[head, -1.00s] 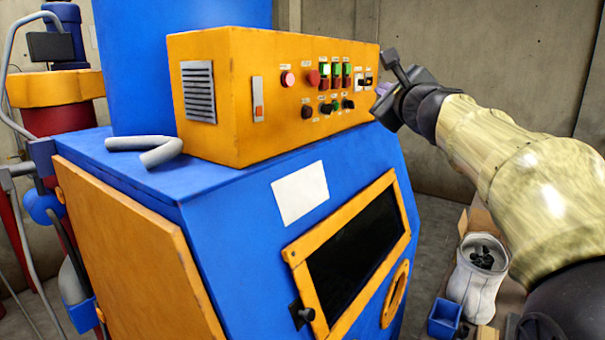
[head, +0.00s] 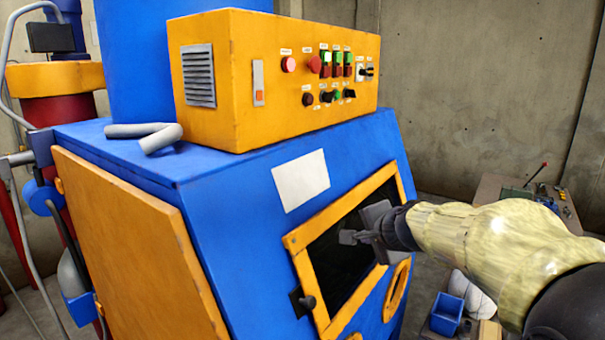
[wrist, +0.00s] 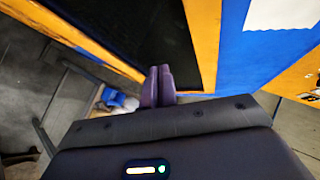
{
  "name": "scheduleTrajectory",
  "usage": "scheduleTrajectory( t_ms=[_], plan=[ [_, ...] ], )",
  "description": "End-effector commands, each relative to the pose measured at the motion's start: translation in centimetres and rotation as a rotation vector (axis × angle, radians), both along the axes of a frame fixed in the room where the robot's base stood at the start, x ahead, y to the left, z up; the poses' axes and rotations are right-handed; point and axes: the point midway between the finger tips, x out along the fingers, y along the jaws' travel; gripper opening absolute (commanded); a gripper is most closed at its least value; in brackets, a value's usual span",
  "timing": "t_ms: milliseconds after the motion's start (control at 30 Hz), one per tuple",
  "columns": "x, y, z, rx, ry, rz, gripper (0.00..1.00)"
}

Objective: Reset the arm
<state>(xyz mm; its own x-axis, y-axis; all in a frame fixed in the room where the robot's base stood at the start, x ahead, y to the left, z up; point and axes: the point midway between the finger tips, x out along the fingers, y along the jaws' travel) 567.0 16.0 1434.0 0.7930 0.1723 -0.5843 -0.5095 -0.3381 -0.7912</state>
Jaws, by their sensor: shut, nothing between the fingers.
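My arm, in a pale yellow cover, reaches in from the right of the head view. My gripper (head: 362,238) is shut and empty. In the head view it overlaps the dark window of the blue blaster cabinet (head: 235,220); the exact gap to the window cannot be told. In the wrist view the closed fingers (wrist: 157,88) point toward the dark window (wrist: 150,30) and its orange frame (wrist: 203,40). The orange control box (head: 300,112) with buttons and switches sits on top of the cabinet, above and left of my gripper.
A blue bin (head: 446,313) and a white container (head: 475,295) stand low at the right, partly behind my arm. A table (head: 495,190) with tools is behind them. An orange door panel (head: 130,245) covers the cabinet's left side. Concrete walls (head: 480,80) close off the back.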

Motion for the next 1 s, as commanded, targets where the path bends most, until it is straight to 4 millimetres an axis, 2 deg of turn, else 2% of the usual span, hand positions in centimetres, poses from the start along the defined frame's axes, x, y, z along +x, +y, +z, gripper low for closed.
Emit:
scheduleTrajectory(
  t_ms=[33,200,267,400,500,600,667,1000],
  plan=[
    [-1.5,0.1,-3.3,-0.082,0.053,0.059,0.0],
    [-7.3,0.1,-12.1,-0.355,0.219,0.3,0.0],
    [-9.7,0.0,-15.0,-0.444,0.277,0.398,0.0],
    [-15.6,-0.6,-20.9,-0.636,0.401,0.653,0.0],
    [-19.3,-1.1,-23.8,-0.736,0.466,0.817,0.0],
    [-21.5,-1.4,-25.2,-0.792,0.501,0.918,0.0],
    [-22.0,-1.5,-25.4,-0.805,0.508,0.945,0.0],
    [-22.0,-1.6,-25.4,-0.808,0.508,0.946,0.0]
  ],
)
